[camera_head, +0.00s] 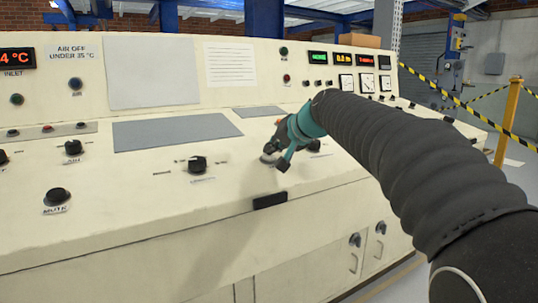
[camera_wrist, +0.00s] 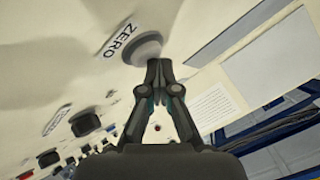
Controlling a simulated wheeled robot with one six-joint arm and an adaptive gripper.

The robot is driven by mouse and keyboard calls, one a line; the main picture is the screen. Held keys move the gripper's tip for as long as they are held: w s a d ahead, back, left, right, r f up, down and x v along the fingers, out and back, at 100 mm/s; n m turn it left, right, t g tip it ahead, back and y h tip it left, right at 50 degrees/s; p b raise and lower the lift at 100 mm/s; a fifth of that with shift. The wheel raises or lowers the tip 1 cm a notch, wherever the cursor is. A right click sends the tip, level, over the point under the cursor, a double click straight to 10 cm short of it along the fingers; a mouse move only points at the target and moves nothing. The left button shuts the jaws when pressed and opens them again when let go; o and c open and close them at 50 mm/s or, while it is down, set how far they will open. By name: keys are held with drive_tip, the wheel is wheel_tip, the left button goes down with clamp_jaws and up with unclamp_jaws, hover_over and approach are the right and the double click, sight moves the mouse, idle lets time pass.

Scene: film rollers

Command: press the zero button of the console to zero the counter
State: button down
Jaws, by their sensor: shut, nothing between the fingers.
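The console (camera_head: 240,210) is a long cream desk with a sloped top and an upright back panel. The round grey zero button (camera_wrist: 138,47) sits beside a white label reading ZERO in the wrist view. It shows partly in the head view (camera_head: 267,159), beside my gripper. My gripper (camera_wrist: 158,63) is shut and empty, with its fingertips at the button's edge; I cannot tell if they touch it. In the head view my gripper (camera_head: 280,160) is low over the sloped top. An amber display (camera_head: 344,58), perhaps the counter, is lit on the back panel; its digits are too small to read surely.
Black knobs (camera_head: 198,164) stand near my gripper on the left, with another (camera_head: 73,147) further left. A flat grey panel (camera_head: 175,132) lies behind them. A dark block (camera_head: 270,200) is on the front edge. Yellow-black tape and a yellow post (camera_head: 508,122) stand at right.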

drive_tip(key=shift+s+d+r+p, duration=0.15)
drive_tip(key=shift+r+p, duration=0.2)
drive_tip(key=shift+r, duration=0.35)
drive_tip(key=r+p, duration=0.2)
drive_tip(key=r, duration=0.1)
drive_tip(key=s+r+p, duration=0.1)
drive_tip(key=shift+d+r, duration=0.25)
drive_tip(key=shift+r, duration=0.15)
idle(0.4)
drive_tip(key=s+d+f+g+h, duration=0.1)
drive_tip(key=s+d+f+h, duration=0.1)
drive_tip(key=s+d+f, duration=0.4)
drive_tip(key=s+d+f+g+h, duration=0.1)
drive_tip(key=s+d+f+h, duration=0.2)
drive_tip(key=s+d+f, duration=0.3)
drive_tip(key=s+d+f+n+g+h, duration=0.1)
drive_tip(key=s+d+f, duration=0.5)
drive_tip(key=s+f, duration=0.8)
drive_tip(key=s+h, duration=0.1)
drive_tip(key=s, duration=1)
drive_tip(key=shift+d+f+g, duration=0.3)
drive_tip(key=shift+f, duration=0.05)
